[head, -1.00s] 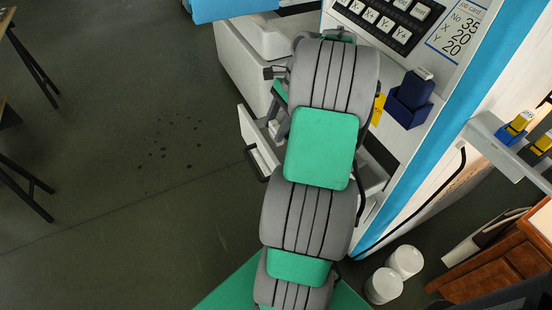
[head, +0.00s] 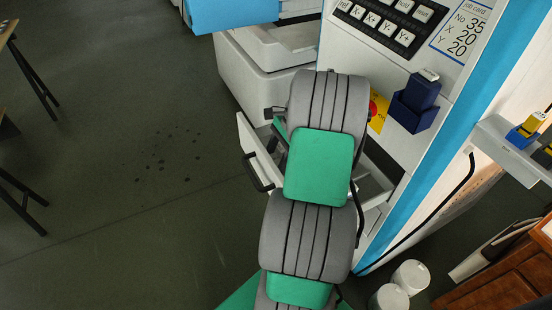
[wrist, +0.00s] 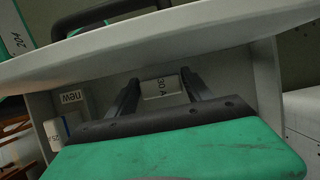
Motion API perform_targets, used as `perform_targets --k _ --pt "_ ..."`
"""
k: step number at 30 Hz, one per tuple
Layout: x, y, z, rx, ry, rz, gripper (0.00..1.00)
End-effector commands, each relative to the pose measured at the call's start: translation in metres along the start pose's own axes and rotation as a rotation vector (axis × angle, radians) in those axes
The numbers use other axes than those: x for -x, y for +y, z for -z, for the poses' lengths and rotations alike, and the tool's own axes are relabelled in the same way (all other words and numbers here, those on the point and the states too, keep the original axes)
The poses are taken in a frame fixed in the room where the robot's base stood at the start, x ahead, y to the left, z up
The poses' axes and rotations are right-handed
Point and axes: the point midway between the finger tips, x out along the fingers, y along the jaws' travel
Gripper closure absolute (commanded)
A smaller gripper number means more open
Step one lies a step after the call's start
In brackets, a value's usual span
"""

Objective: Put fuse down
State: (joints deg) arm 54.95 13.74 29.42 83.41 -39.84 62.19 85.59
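A pale fuse marked 30 A (wrist: 162,88) sits between the two dark fingers of my gripper (wrist: 160,80) in the wrist view. The fingers lie close against both its sides, and it fills the gap between them. The gripper and fuse are inside an open white drawer (wrist: 265,85), whose front wall crosses the top of the wrist view. A label reading "new" (wrist: 73,97) is on the drawer's inside at the left. In the head view the drawer (head: 256,150) juts from the machine, and my arm hides the gripper and fuse.
Another pale block, apparently marked 25 A (wrist: 55,132), is at the drawer's left side. A dark handle (head: 256,172) is on the drawer front. A red button (head: 373,109) and a blue holder (head: 415,103) are on the machine close to my arm.

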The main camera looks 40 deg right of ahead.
Motion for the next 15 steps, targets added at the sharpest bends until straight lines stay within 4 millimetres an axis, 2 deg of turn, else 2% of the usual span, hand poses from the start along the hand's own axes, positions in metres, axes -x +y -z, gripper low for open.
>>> perform_targets --k 5,12,15 --pt "0.000 0.000 0.000 0.000 0.000 0.000 0.28" --pt "0.002 0.000 0.000 0.000 0.001 0.001 0.28" --pt "0.013 -0.001 -0.001 -0.002 0.001 0.002 0.28"
